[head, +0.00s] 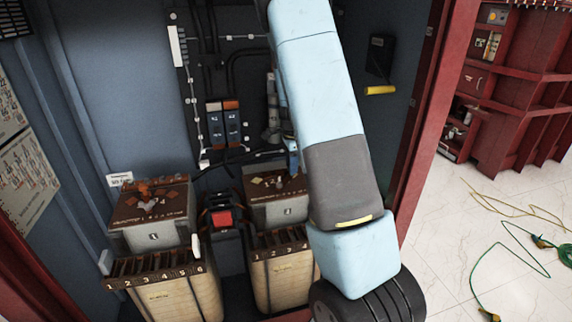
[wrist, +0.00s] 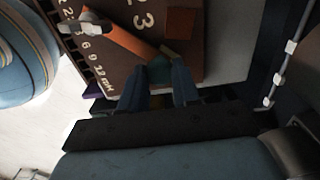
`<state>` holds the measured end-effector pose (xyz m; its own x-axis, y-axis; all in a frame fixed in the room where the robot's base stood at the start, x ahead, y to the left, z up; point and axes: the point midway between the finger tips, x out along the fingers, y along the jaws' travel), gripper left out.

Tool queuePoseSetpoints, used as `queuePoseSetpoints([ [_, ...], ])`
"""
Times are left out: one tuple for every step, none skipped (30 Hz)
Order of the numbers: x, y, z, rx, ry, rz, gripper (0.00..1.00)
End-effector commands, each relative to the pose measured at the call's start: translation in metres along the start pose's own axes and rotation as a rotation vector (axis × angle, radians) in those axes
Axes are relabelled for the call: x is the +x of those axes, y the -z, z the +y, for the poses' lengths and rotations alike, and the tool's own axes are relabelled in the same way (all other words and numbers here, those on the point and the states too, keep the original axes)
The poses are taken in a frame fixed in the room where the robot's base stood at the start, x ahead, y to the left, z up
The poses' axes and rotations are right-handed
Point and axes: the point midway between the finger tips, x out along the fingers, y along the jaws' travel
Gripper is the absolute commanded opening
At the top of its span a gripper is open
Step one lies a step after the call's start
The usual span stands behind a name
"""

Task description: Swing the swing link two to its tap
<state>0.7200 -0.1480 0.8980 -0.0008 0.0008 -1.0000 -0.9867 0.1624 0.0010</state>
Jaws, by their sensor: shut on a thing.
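The right transformer unit (head: 275,208), marked 2, stands in the cabinet, its top partly hidden by my arm. In the wrist view its brown top plate (wrist: 215,50) carries white numbers. An orange swing link (wrist: 125,38) lies slantwise across the plate, from a pale grey end piece at upper left towards my fingers. My gripper (wrist: 158,80) is shut on the link's near end, at the plate's edge; the fingers hide the exact contact. In the head view my gripper (head: 292,158) is at the unit's top.
The left unit (head: 150,222), marked 1, has an orange link on top. A red-topped block (head: 222,220) stands between the units. Numbered terminal rows (head: 157,272) lie in front. The cabinet's red frame (head: 432,110) is close to my arm's right. Cables (head: 520,250) lie on the pale floor outside.

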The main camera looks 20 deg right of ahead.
Motion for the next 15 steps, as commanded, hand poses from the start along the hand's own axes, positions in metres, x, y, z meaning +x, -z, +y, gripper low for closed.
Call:
queuePoseSetpoints([
  [-0.0011, 0.0038, -0.0011, 0.008, 0.005, 0.003, 0.00],
  [-0.0011, 0.0043, -0.0009, 0.010, 0.005, 0.003, 0.00],
  [-0.0010, 0.0047, -0.0007, 0.012, 0.005, 0.003, 0.00],
  [-0.0010, 0.0048, -0.0005, 0.013, 0.005, 0.003, 0.00],
  [-0.0010, 0.0049, -0.0004, 0.014, 0.005, 0.003, 0.00],
  [-0.0009, 0.0050, -0.0003, 0.014, 0.004, 0.003, 0.00],
  [-0.0009, 0.0049, -0.0002, 0.014, 0.004, 0.003, 0.00],
  [-0.0009, 0.0049, -0.0001, 0.014, 0.004, 0.003, 0.00],
  [-0.0008, 0.0049, 0.0001, 0.014, 0.004, 0.003, 0.00],
  [-0.0008, 0.0049, 0.0002, 0.014, 0.003, 0.003, 0.00],
  [-0.0008, 0.0049, 0.0003, 0.014, 0.003, 0.003, 0.00],
  [-0.0007, 0.0050, 0.0004, 0.014, 0.003, 0.002, 0.00],
  [-0.0007, 0.0049, 0.0005, 0.014, 0.002, 0.002, 0.00],
  [-0.0006, 0.0050, 0.0006, 0.014, 0.002, 0.002, 0.33],
  [-0.0006, 0.0049, 0.0007, 0.014, 0.002, 0.002, 0.37],
])
